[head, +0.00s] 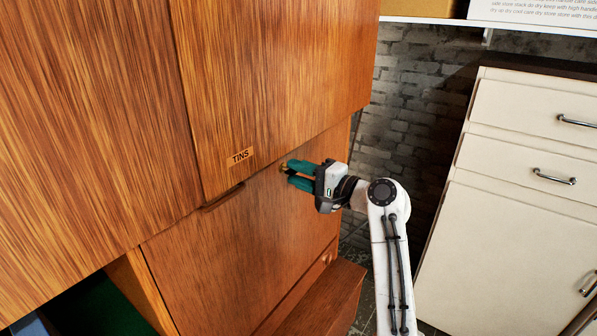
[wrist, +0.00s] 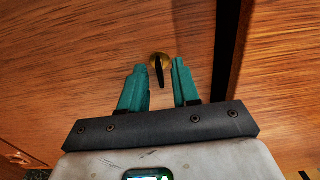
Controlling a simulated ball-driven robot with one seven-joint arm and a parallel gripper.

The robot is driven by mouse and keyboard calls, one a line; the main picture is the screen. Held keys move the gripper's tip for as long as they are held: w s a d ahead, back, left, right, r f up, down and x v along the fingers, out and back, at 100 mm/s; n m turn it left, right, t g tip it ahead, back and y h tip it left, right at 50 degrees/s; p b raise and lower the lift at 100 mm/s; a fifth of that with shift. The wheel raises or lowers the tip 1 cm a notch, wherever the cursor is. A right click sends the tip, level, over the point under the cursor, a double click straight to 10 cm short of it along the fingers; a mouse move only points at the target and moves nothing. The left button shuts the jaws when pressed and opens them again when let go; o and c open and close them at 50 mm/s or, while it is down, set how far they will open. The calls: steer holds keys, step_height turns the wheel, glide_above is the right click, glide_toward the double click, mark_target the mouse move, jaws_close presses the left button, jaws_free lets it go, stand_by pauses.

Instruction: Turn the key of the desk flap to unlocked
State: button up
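The desk flap (head: 215,262) is the streaked orange-brown wood panel below the door labelled TINS. Its round brass lock plate (head: 284,166) is near the flap's upper edge and also shows in the wrist view (wrist: 153,60). A dark, narrow key (wrist: 160,74) stands out from it, its thin bow running up and down in the wrist picture. My gripper (head: 290,173) is at the flap by the lock. Its two teal fingers are open, one on each side of the key in the wrist view, with gaps between. Contact with the key does not show.
The TINS door (head: 265,85) overhangs just above the flap, with a lip handle (head: 222,197). A drawer with a round knob (head: 327,258) is below. A cream drawer cabinet (head: 510,190) stands to the right of my arm, with a floor gap between.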

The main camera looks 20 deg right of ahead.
steer(key=shift+w+a, duration=0.1)
steer(key=shift+a, duration=0.05)
steer(key=shift+c, duration=0.2)
jaws_close()
